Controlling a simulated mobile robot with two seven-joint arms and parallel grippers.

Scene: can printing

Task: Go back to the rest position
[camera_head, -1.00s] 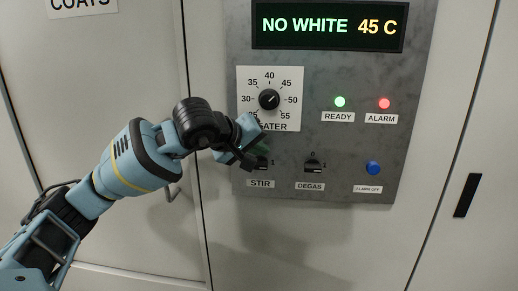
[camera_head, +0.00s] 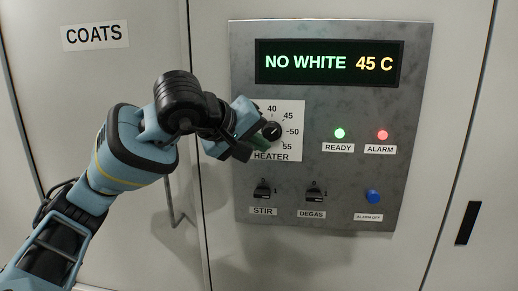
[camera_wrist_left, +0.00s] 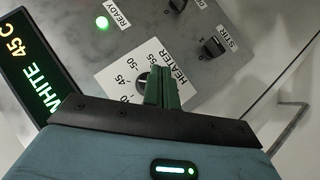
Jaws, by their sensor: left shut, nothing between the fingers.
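My left gripper (camera_head: 262,142) is shut and empty, in front of the left part of the heater dial (camera_head: 272,131). Its green fingers hide part of the dial's scale, and I cannot tell whether they touch the plate. In the left wrist view the shut fingers (camera_wrist_left: 163,87) stand before the white heater plate (camera_wrist_left: 120,72), beside the knob. The stir switch (camera_head: 262,190) and the degas switch (camera_head: 314,192) are below, clear of the gripper. My right gripper is not in view.
The grey panel (camera_head: 330,215) has a display (camera_head: 328,63) reading NO WHITE 45 C. A green ready light (camera_head: 339,133) and a red alarm light (camera_head: 382,135) are lit. A blue alarm-off button (camera_head: 373,196) sits below. A cabinet handle (camera_head: 172,205) is behind my left arm.

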